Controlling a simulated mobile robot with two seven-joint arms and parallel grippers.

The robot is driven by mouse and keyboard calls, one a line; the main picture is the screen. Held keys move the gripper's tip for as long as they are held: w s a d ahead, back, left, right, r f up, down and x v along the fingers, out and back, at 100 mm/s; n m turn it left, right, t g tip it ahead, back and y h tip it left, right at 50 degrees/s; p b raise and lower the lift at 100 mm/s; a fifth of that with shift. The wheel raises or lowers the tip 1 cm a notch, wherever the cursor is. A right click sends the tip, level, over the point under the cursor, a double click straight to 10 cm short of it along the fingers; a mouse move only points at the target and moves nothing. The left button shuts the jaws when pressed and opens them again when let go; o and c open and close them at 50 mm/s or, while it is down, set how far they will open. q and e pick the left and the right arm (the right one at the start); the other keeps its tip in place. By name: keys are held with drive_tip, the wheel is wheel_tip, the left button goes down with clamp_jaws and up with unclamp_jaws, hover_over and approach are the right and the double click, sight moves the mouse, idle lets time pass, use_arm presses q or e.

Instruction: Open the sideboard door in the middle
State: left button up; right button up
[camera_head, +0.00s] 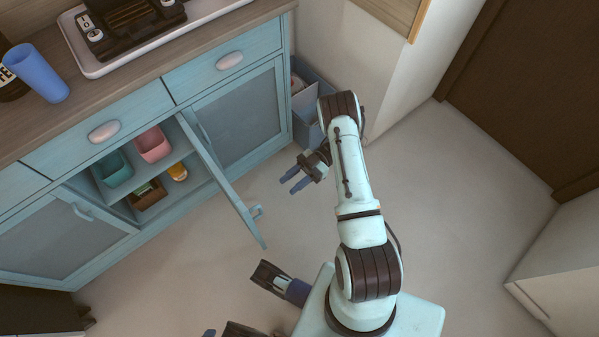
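The middle door (222,187) of the blue sideboard stands swung out wide, hinged on its right side. Its handle (256,211) is near the free edge. The compartment behind it is exposed, with a teal bin (114,170), a pink bin (153,145), a yellow-orange item (177,172) and a brown box (148,196) inside. My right gripper (294,183) is open and empty, with its two blue fingers apart. In the picture it is right of the door and its handle, not touching them. Only parts of my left arm show at the bottom edge; its fingers cannot be made out clearly.
The sideboard's left door (50,240) and right door (240,112) are shut, as are the drawers (225,63) above. A blue cup (36,73) and a white tray (200,12) stand on top. A blue-grey bin (307,125) sits beside the sideboard. The floor (470,220) to the right is clear.

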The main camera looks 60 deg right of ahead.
drive_tip(key=shift+v, duration=1.65)
